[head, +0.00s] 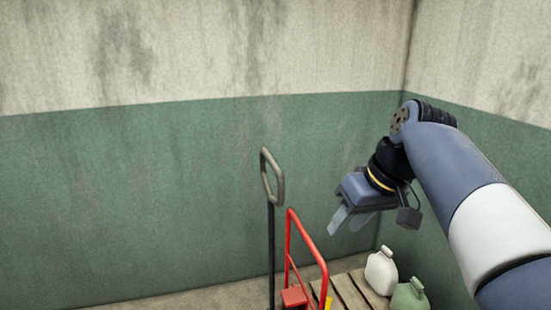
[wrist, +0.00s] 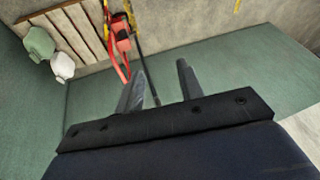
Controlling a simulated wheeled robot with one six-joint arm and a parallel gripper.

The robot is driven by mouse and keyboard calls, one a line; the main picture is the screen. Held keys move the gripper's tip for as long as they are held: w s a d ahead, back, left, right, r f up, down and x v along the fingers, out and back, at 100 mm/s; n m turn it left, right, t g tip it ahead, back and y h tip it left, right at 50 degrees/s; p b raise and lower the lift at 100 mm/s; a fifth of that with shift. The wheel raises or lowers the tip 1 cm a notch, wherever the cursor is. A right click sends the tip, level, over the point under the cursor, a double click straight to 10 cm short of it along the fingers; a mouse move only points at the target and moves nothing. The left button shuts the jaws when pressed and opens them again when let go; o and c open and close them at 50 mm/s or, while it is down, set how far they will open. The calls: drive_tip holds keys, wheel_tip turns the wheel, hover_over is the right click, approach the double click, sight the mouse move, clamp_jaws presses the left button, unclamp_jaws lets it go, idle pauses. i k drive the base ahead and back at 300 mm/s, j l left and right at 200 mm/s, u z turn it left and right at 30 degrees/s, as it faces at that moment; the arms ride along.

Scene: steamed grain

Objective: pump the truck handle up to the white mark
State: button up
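The truck handle (head: 271,235) is a dark upright bar with a grey loop (head: 272,178) at its top, left of centre in the head view. A thin dark bar, apparently the same handle, shows between the fingers in the wrist view (wrist: 148,75). My gripper (head: 348,226) is to the right of the loop and lower, apart from it. Its two fingers are spread with nothing between them; they also show in the wrist view (wrist: 160,80). I cannot make out a white mark. The truck's lower part is out of the head view.
A red tubular frame (head: 308,240) stands just right of the handle, below my gripper. A wooden pallet (head: 349,290) bears a white jug (head: 381,272) and a green jug (head: 409,295). Green and white walls close off the back and right; the left side is clear.

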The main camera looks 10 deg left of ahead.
sight(264, 154)
drive_tip(key=i+j+z, duration=0.2)
drive_tip(key=i+j, duration=0.45)
drive_tip(key=i+j+z, duration=0.15)
drive_tip(key=i+j, duration=0.45)
drive_tip(key=j, duration=0.2)
